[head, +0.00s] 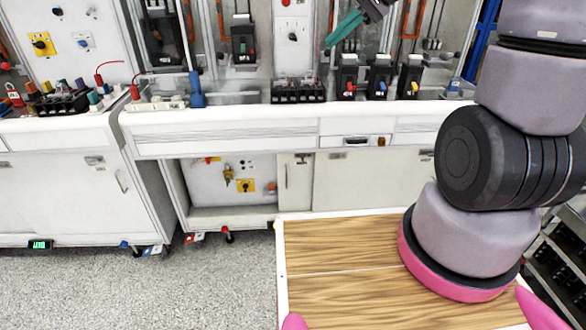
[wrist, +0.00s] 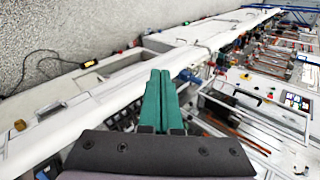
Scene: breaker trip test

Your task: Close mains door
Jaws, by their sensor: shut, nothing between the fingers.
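My gripper (head: 345,28) is at the top of the head view, above the bench, with its teal fingers together and empty. In the wrist view the fingers (wrist: 160,88) lie side by side, pointing toward the bench. No door is clearly labelled as the mains door. Under the middle bench, an open bay shows a white panel (head: 210,186) with a yellow-and-red switch (head: 245,185) and hanging keys. A narrow door (head: 295,182) with a handle is right of it; I cannot tell if it is ajar. My gripper is well above these and touches none of them.
The white bench (head: 220,128) runs across the view, carrying black breakers (head: 298,90) and a blue plug (head: 196,92). A closed-looking cabinet (head: 75,195) stands at left. A wood-topped surface (head: 340,245) is in front. Grey floor (head: 225,285) at lower left is clear.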

